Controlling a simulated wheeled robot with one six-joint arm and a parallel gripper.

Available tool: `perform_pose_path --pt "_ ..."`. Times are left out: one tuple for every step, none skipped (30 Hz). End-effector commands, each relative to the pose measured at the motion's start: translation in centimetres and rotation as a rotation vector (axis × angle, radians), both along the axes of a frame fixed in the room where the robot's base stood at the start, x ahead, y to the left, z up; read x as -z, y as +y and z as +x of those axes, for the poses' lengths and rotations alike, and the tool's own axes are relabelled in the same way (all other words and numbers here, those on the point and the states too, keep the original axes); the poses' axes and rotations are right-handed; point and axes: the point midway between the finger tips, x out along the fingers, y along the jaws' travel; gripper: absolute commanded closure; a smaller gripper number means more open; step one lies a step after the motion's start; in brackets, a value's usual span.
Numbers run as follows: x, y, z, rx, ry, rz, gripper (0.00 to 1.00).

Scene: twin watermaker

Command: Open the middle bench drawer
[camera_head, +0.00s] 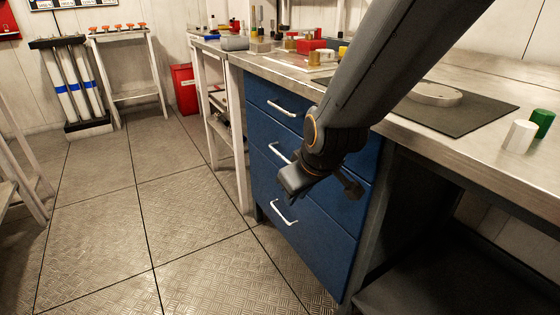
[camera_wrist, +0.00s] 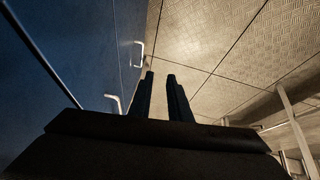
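The blue bench has a stack of three drawers with pale bar handles. The middle drawer (camera_head: 328,208) looks shut, its front in line with the others. Its handle (camera_head: 279,153) shows left of my wrist, which covers part of the drawer front. My gripper (camera_head: 293,190) is in front of the drawers, between the middle handle and the bottom handle (camera_head: 284,213), apart from both. In the wrist view my gripper (camera_wrist: 161,76) has two dark fingers with an empty gap between them. Two handles show to their left, one farther (camera_wrist: 138,53) and one nearer (camera_wrist: 113,103).
The top drawer (camera_head: 262,93) and bottom drawer (camera_head: 305,240) also look shut. The metal bench top (camera_head: 480,150) carries small parts, a dark mat and two cylinders. The floor (camera_head: 190,225) left of the drawers is clear. A white-legged table (camera_head: 212,120) stands beyond the bench.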

Motion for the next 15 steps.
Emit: perform_pose_path --pt "0.9 0.6 2.0 -0.030 -0.058 -0.007 0.83" --pt "1.2 0.9 3.3 -0.051 -0.102 -0.012 0.83" --pt "1.6 1.4 5.1 -0.080 -0.164 -0.020 0.83" --pt "1.9 1.6 6.3 -0.100 -0.212 -0.029 0.83" --pt "2.2 1.9 7.6 -0.121 -0.262 -0.038 0.83" --pt "2.5 2.3 9.3 -0.147 -0.332 -0.053 0.83" --pt "2.7 2.5 10.5 -0.165 -0.383 -0.068 0.83" --pt "3.0 2.7 11.7 -0.184 -0.436 -0.083 0.83" --pt "3.3 3.0 13.0 -0.206 -0.504 -0.106 0.83" --pt "3.5 3.1 14.0 -0.223 -0.556 -0.125 0.83" --pt "3.6 3.2 14.8 -0.236 -0.604 -0.143 0.83" --pt "3.7 3.3 15.8 -0.253 -0.664 -0.169 0.83" --pt "3.8 3.3 16.3 -0.263 -0.704 -0.187 0.83" --pt "3.8 3.3 16.8 -0.271 -0.739 -0.202 0.83" --pt "3.8 3.4 17.3 -0.280 -0.781 -0.222 0.83"
